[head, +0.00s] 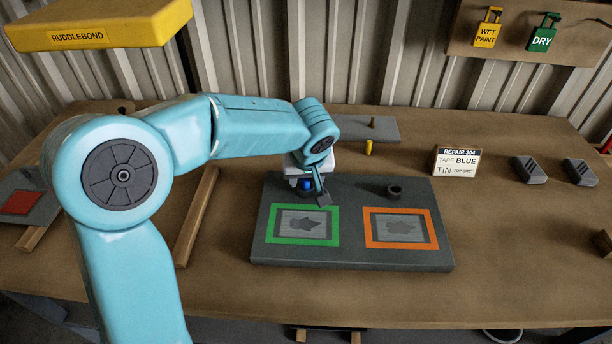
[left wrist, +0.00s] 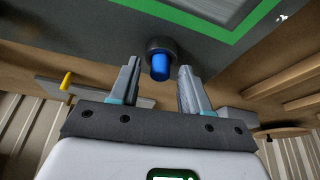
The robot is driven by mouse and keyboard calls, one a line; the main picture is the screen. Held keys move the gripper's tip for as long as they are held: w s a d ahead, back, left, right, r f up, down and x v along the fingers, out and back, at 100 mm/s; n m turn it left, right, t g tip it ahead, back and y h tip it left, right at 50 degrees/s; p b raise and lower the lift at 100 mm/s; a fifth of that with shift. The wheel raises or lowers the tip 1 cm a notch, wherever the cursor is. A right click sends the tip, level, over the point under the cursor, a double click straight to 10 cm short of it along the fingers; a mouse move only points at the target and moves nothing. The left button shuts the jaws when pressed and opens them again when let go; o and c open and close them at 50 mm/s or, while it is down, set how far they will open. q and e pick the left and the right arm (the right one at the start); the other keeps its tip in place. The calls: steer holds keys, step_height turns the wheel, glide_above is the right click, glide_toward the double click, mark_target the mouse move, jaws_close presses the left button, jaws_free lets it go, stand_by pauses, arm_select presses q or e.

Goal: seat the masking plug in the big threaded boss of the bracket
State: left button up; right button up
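The bracket (head: 350,258) is a dark grey plate on the bench with a green-framed and an orange-framed panel. The blue masking plug (head: 305,184) stands in a dark round boss (left wrist: 160,45) at its back left; the plug (left wrist: 160,72) sticks out of the ring, and its seating depth cannot be told. Another dark ring boss (head: 394,190) at the back right looks empty. My left gripper (head: 312,194) is over the plug, partly hiding it. In the left wrist view its fingers are apart, one each side of the plug, with gaps showing. My right gripper is not in view.
A yellow peg (head: 368,147) stands behind the bracket near a grey plate (head: 365,128). A repair card (head: 457,161) and two grey blocks (head: 528,170) (head: 579,172) are to the right. A wooden strip (head: 196,217) lies left.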

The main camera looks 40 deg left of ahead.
arm_select(q)
steer(key=shift+w+r+p, duration=0.1)
steer(key=shift+r+p, duration=0.15)
steer(key=shift+p, duration=0.1)
steer(key=v, duration=1.1)
steer(key=shift+r, duration=0.35)
steer(key=shift+d, duration=0.1)
